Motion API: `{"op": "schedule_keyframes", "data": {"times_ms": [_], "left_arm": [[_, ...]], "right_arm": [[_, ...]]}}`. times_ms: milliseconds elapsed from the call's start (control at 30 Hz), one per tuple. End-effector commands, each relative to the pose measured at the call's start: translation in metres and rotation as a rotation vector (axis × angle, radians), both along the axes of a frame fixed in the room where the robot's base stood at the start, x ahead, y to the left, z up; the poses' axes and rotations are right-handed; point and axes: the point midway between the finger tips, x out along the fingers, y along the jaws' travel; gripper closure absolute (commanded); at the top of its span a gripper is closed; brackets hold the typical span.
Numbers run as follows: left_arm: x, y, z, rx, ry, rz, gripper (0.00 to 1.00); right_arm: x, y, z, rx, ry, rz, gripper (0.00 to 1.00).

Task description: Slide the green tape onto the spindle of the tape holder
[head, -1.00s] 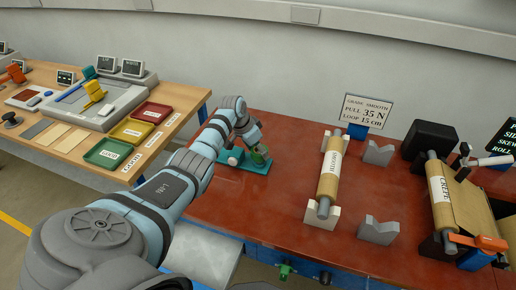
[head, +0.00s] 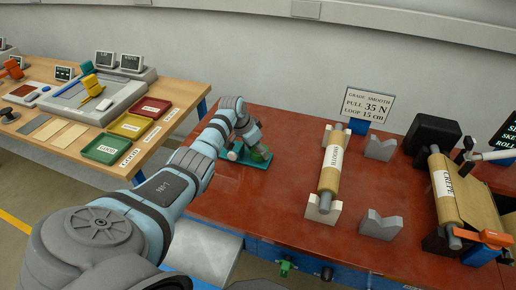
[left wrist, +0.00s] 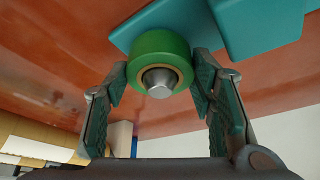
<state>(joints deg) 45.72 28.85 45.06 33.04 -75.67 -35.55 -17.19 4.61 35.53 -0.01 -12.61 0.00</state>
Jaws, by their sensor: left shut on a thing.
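The green tape (left wrist: 148,43) is a thick green ring with a tan core, in the left wrist view. A silver spindle tip (left wrist: 159,85) shows through its hole, so the tape is around the spindle. The teal tape holder (left wrist: 262,35) is behind the tape; how far on the tape sits cannot be told. My left gripper (left wrist: 160,70) is shut on the tape, one finger on each side. In the head view the gripper (head: 253,138) partly hides the tape (head: 260,153) above the holder's teal base (head: 247,169). My right gripper is not in view.
A crepe roll (head: 444,195) and black box (head: 432,137) are farther right. A wooden table (head: 80,155) with coloured trays stands left. Bench between holder and smooth roll is clear.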

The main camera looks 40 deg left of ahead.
Motion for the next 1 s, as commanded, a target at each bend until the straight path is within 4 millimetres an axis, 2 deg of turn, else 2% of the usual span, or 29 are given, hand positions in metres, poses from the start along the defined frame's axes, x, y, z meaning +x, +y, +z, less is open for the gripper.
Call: {"op": "schedule_keyframes", "data": {"times_ms": [267,300,433,767,867,1000], "left_arm": [[0.000,0.000,0.000,-0.001,0.001,0.000,0.78],[0.000,0.000,0.000,-0.001,0.001,0.000,0.47],[0.000,0.000,0.000,0.000,0.001,0.000,0.27],[-0.001,0.001,0.002,0.000,0.000,0.000,0.27],[-0.004,0.002,0.012,0.001,-0.002,0.001,0.27],[-0.017,0.007,0.043,0.006,-0.004,0.000,0.27]], "right_arm": [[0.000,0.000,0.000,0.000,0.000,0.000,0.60],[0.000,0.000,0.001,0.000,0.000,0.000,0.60],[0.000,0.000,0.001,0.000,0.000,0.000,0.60],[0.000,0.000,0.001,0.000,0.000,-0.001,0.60],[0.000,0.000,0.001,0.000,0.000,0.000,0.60],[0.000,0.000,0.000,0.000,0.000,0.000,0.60]]}}
